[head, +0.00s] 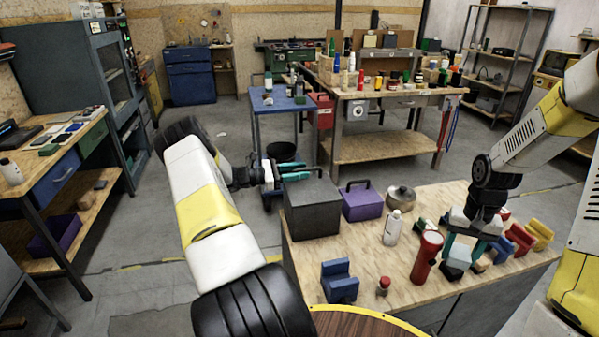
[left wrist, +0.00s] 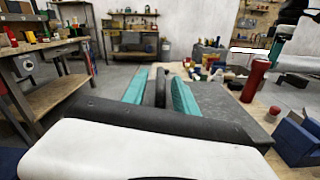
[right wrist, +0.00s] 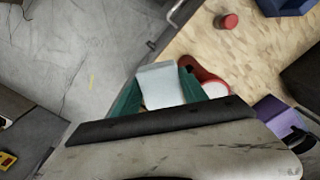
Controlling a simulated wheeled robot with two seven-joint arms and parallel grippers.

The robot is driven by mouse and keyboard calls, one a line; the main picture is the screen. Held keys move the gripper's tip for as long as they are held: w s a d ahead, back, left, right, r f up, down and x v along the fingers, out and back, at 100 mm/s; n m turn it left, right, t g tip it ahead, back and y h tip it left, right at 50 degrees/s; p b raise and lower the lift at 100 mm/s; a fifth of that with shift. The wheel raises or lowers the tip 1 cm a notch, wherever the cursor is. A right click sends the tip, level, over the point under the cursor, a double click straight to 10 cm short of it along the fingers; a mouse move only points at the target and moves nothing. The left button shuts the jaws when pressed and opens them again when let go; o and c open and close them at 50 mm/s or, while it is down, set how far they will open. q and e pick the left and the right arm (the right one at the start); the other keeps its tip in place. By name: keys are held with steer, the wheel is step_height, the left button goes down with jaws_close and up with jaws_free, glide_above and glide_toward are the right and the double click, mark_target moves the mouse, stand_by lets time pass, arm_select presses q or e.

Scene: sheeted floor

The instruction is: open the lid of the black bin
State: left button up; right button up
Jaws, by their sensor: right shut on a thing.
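The black bin (head: 312,212) is a dark grey box with a flat closed lid and a dark handle (head: 319,172) on top, at the left end of the wooden table. In the left wrist view the lid (left wrist: 232,112) lies to the right. My left gripper (head: 294,172) is at the handle. Its teal fingers (left wrist: 160,92) stand apart on either side of the handle (left wrist: 160,88), with no clear grip seen. My right gripper (head: 460,246), over the table's right part, is shut on a pale block (right wrist: 161,85).
A purple box (head: 361,204), a pot (head: 401,199), a white bottle (head: 392,228), a red flashlight (head: 427,257) and a blue block (head: 339,281) share the table. The flashlight (right wrist: 204,78) is close beside my right gripper. A blue cart (head: 282,106) stands behind.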

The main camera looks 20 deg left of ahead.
arm_select(q)
steer(key=shift+c, duration=0.2)
jaws_close()
steer(key=shift+a+r, duration=0.1)
steer(key=shift+r, duration=0.05)
stand_by(1.1)
